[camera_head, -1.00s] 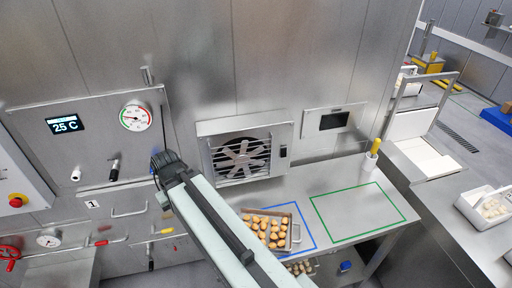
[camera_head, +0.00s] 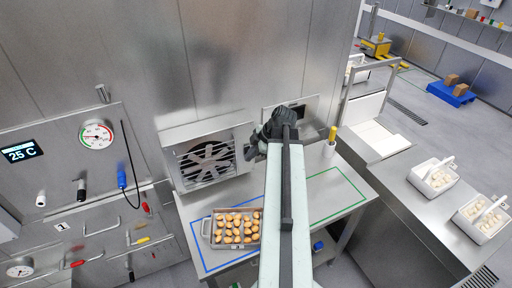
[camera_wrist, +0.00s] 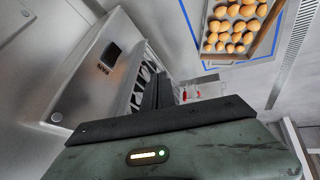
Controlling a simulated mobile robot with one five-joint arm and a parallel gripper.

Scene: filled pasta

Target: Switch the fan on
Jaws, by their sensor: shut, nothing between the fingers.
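The fan (camera_head: 207,162) sits behind a grille in a steel housing on the wall, above the back of the steel table. A dark rocker switch (camera_wrist: 111,55) with a small label below it shows on the housing's face in the wrist view. Its rocker position is too small to tell. In the head view the switch is mostly hidden by my gripper (camera_head: 249,150), which is at the right end of the housing. In the wrist view my dark fingers (camera_wrist: 158,88) are shut and empty, lying beside the grille, apart from the switch in the picture.
A tray of filled pasta (camera_head: 237,212) lies on the table in the blue outline, left of my arm. A dark-screened wall panel (camera_head: 302,110) is behind my gripper. A yellow-topped thing (camera_head: 332,134) stands at the table's back right. The green outline's visible part is clear.

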